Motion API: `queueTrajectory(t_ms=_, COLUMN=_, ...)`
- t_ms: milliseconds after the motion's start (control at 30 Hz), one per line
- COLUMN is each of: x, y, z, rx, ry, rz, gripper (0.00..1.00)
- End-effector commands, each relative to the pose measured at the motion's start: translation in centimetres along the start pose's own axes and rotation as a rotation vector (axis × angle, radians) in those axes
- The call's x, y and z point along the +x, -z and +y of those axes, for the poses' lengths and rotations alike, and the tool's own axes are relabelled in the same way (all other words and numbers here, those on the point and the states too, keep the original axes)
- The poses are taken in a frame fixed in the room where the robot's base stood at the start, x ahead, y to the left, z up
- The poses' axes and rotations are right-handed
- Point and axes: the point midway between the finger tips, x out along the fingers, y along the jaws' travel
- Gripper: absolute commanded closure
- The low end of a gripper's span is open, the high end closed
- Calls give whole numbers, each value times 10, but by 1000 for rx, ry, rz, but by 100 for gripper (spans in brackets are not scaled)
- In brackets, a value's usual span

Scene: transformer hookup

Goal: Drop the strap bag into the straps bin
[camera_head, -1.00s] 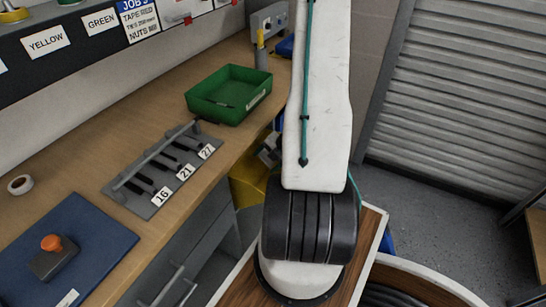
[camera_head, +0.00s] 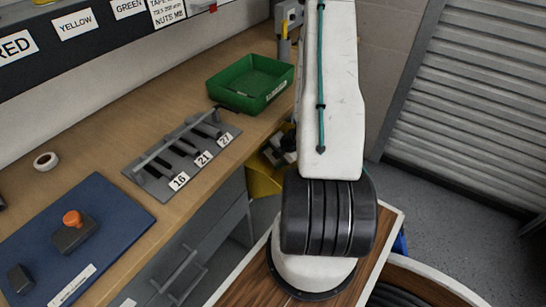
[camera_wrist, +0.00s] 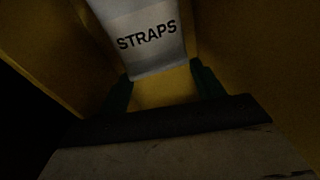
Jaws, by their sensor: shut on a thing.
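The strap bag (camera_wrist: 150,38) is a pale bag with the word STRAPS on it, in the upper middle of the wrist view. My gripper (camera_wrist: 162,76) is shut on its lower end in that view, with a dark green finger at each side. Yellow walls of the straps bin (camera_wrist: 235,70) surround the bag and fingers. In the head view the yellow bin (camera_head: 262,183) shows partly beside the bench, behind my arm. My arm hides the bag there, and the bin's label is not visible.
A green tray (camera_head: 250,82), a rack (camera_head: 185,155) marked 16, 21 and 27, a tape roll (camera_head: 46,161) and a blue mat (camera_head: 120,218) with an orange-topped stamp are on the bench. A grey shutter (camera_head: 465,100) stands right.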

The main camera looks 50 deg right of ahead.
Motion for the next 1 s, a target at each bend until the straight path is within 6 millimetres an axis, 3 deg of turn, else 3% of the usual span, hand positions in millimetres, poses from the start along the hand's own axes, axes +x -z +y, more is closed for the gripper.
queueTrajectory(t_ms=67, x=0, y=0, z=0, rx=0, ry=0, rz=0, gripper=60)
queueTrajectory(t_ms=100, x=0, y=0, z=0, rx=0, ry=0, rz=0, gripper=28)
queueTrajectory(t_ms=167, x=0, y=0, z=0, rx=0, ry=0, rz=0, gripper=11)
queueTrajectory(t_ms=200, x=0, y=0, z=0, rx=0, ry=0, rz=0, gripper=8)
queueTrajectory(t_ms=533, x=-6, y=-1, z=0, rx=1, ry=-1, rz=-2, gripper=8)
queueTrajectory(t_ms=1000, x=-74, y=0, z=0, rx=0, ry=-1, rz=-2, gripper=8)
